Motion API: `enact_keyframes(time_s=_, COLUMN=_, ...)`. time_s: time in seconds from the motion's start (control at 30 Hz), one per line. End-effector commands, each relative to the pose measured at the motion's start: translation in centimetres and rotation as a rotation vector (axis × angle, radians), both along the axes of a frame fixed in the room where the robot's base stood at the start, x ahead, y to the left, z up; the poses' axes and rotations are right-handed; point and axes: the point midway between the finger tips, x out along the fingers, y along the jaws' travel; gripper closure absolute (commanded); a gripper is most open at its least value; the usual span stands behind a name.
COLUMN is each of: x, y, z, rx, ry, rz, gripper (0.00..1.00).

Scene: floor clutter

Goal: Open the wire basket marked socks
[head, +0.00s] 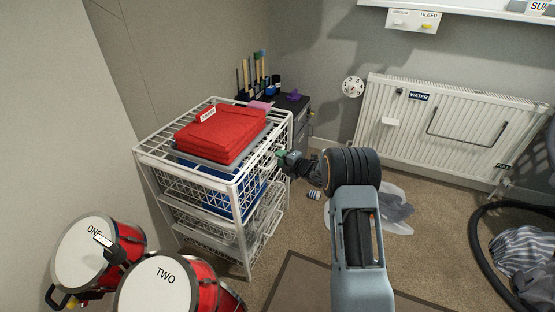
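A white wire rack (239,187) with several stacked wire baskets stands against the wall left of centre. The top basket (197,170) holds something blue. Lower baskets (205,218) sit beneath it. No tag reading socks can be made out in this view; the rack's right side, facing my arm, is seen at a steep angle. My gripper (283,156) is at the rack's upper right side, close to the top basket's level. Whether it touches the basket is unclear. Its fingers are small and partly hidden by the wrist, so open or shut cannot be told.
Folded red cloth (222,135) with a tag lies on the rack. Drums marked ONE (85,250) and TWO (160,285) stand in front left. A dark cabinet (297,115) is behind. Grey cloth (395,212) lies on the carpet; a black hose (477,245) curves at right.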

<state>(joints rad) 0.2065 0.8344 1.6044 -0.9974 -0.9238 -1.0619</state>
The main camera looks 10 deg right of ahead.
Motion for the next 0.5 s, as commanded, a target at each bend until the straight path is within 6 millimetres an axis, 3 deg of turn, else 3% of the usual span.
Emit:
enact_keyframes(time_s=0.2, x=1.7, y=1.1, z=-0.4, rx=0.001, ry=-0.001, rz=0.001, gripper=0.62)
enact_keyframes(time_s=0.5, x=2.2, y=1.3, z=-0.5, rx=0.001, ry=0.001, rz=0.000, gripper=0.62)
